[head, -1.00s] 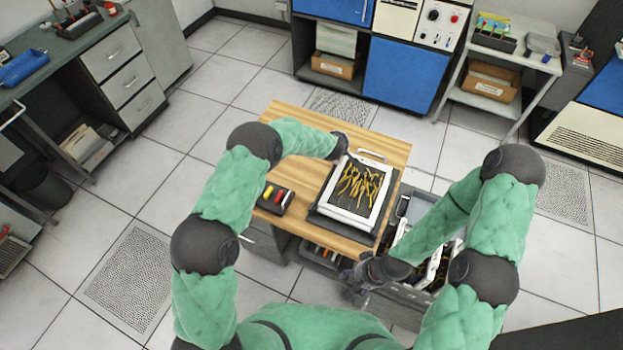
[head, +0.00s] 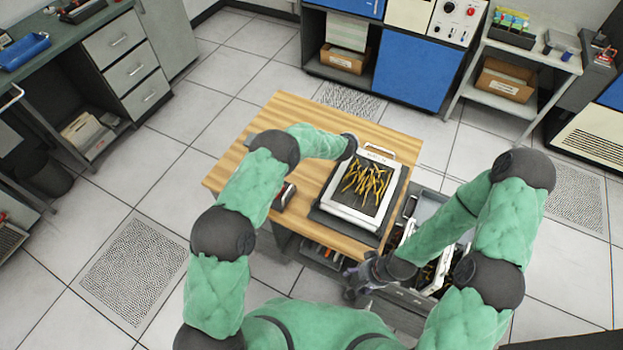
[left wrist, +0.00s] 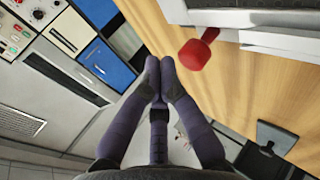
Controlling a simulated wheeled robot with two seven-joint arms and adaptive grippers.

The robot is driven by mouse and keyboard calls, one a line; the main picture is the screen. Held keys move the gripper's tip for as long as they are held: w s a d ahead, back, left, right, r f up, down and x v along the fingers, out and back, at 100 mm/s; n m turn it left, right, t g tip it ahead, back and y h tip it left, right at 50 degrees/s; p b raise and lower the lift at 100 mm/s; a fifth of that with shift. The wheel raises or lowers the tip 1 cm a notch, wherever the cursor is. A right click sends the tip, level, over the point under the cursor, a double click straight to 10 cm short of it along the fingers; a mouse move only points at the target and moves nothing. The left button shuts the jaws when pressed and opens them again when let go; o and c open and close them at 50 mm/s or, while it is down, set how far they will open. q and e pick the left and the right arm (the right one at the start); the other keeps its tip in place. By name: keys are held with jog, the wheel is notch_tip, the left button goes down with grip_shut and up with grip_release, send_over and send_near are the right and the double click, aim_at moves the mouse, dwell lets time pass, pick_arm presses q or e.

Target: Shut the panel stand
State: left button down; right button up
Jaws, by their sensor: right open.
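The panel stand (head: 343,213) is a white frame with a dark face covered in yellow wires. It sits on a dark base on the wooden table, with a white handle at its far edge. My left gripper is hidden behind its wrist in the head view, near the stand's far left corner. In the left wrist view its fingertips (left wrist: 160,66) are together with nothing between them. A red knob (left wrist: 200,47) and a white edge, likely the stand's, lie to their right. My right gripper (head: 358,283) is open and empty beside the table's near right side.
A small dark holder (head: 285,197) is partly behind my left arm. A grey drawer unit (head: 428,208) with contents stands open right of the table. A workbench with drawers is at left.

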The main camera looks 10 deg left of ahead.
pick_arm(q)
jog(key=shift+w+f+b, duration=0.1)
jog(key=shift+f+b, duration=0.2)
jog(key=shift+f, duration=0.4)
pick_arm(e)
jog(key=shift+w+f, duration=0.15)
jog(key=shift+f, duration=0.4)
pick_arm(q)
jog(key=shift+f, duration=0.25)
pick_arm(e)
jog(key=shift+d, duration=0.1)
